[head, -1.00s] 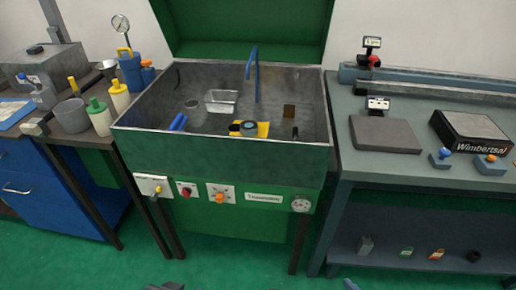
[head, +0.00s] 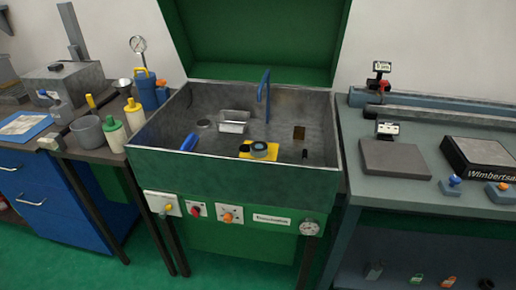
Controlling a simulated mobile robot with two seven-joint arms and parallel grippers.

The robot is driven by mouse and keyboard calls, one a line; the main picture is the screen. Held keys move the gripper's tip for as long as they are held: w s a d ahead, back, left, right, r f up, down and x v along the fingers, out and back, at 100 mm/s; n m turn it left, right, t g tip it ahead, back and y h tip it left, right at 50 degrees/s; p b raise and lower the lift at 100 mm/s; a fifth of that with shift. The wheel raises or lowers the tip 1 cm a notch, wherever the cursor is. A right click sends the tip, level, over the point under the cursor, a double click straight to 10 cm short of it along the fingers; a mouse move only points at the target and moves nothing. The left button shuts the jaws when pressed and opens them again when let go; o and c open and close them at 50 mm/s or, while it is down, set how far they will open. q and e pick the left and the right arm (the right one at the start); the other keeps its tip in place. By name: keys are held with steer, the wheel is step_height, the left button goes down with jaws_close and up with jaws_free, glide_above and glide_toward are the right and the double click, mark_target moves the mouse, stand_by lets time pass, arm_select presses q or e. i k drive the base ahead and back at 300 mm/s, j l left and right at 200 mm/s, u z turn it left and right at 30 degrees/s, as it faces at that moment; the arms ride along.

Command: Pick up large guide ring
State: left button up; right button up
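A dark ring-shaped part (head: 259,149) with a grey-blue top rests on a yellow plate (head: 244,154) in the wash basin. A small flat round grey piece (head: 204,124) lies farther back on the left of the basin floor. I cannot tell for certain which of these, if either, is the large guide ring. Neither of my grippers is in view.
The green wash basin (head: 230,175) has raised walls and an open lid behind. Inside are a metal tray (head: 233,121), a blue object (head: 189,143) and an upright blue hose (head: 266,95). Benches with bottles (head: 134,115) and a scale (head: 394,158) flank it.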

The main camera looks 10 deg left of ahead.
mark_target(258, 149)
steer(key=i+j, duration=0.1)
steer(key=j, duration=0.2)
steer(key=i+j, duration=0.15)
steer(key=j, duration=0.15)
steer(key=j+z, duration=0.15)
steer(key=z, duration=0.25)
steer(key=j+z, duration=0.1)
steer(key=z, duration=0.3)
steer(key=j+z, duration=0.15)
steer(key=z, duration=0.25)
